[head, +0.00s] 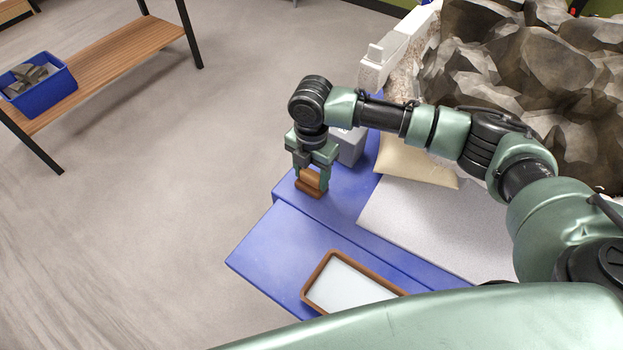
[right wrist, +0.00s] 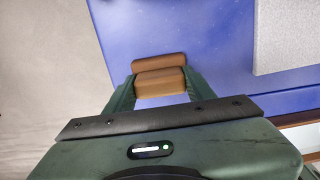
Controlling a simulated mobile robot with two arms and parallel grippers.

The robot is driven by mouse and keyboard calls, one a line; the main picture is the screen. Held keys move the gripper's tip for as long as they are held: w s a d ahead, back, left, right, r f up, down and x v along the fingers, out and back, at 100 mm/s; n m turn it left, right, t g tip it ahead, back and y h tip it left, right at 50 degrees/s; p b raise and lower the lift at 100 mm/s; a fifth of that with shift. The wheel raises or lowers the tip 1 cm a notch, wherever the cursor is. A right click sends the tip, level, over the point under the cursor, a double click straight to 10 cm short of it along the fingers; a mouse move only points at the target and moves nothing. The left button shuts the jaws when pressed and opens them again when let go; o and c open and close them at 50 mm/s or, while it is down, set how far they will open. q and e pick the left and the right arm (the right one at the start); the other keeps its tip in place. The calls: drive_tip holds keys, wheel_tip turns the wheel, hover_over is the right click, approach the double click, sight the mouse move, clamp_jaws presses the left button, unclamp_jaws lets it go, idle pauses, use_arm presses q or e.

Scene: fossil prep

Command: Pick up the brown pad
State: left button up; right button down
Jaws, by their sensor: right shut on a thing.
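The brown pad (head: 310,180) is a small two-part block near the left corner of the blue table (head: 264,251). It has a tan-brown upper part and a darker brown lower part. My right gripper (head: 311,182) points down over it and is shut on its upper part. In the right wrist view the pad (right wrist: 160,82) shows between the two green fingers (right wrist: 160,92), with the darker part extending beyond them. I cannot tell whether its underside touches the table. My left gripper is not in view.
A brown-rimmed tray (head: 306,292) lies at the table's front. A grey-white mat (head: 430,225), a beige cushion (head: 410,162) and a grey box (head: 349,148) are nearby. Large rocks (head: 530,80) stand behind. A wooden bench (head: 120,72) holds a blue bin (head: 42,92) across open floor.

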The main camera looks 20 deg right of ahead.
sight(312, 173)
drive_tip(key=shift+r, duration=0.15)
wheel_tip(312, 173, up, 20)
idle(0.4)
drive_tip(key=c, duration=1.2)
unclamp_jaws()
clamp_jaws()
drive_tip(key=shift+s+f, duration=0.1)
drive_tip(key=shift+f, duration=0.1)
